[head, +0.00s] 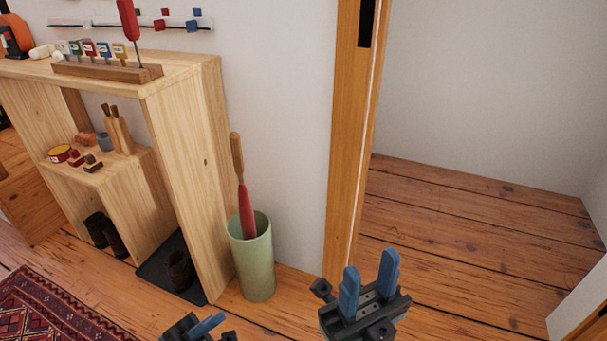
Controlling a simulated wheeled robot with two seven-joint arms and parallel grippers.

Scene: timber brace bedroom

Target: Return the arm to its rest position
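My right gripper (369,284) is at the lower middle of the head view, with two blue fingers pointing up. The fingers are spread apart and nothing is between them. It is in front of the wooden door frame, to the right of the green bin. My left gripper (207,326) shows only partly at the bottom edge, with one blue finger in sight. The rest of it is cut off by the frame, so its opening cannot be judged.
A green bin (254,270) holding a red, wooden-handled item (244,195) stands beside the wooden shelf unit (185,150). A door frame (350,130) rises at centre. Open floor (460,230) lies beyond it. A patterned rug (50,308) is at lower left.

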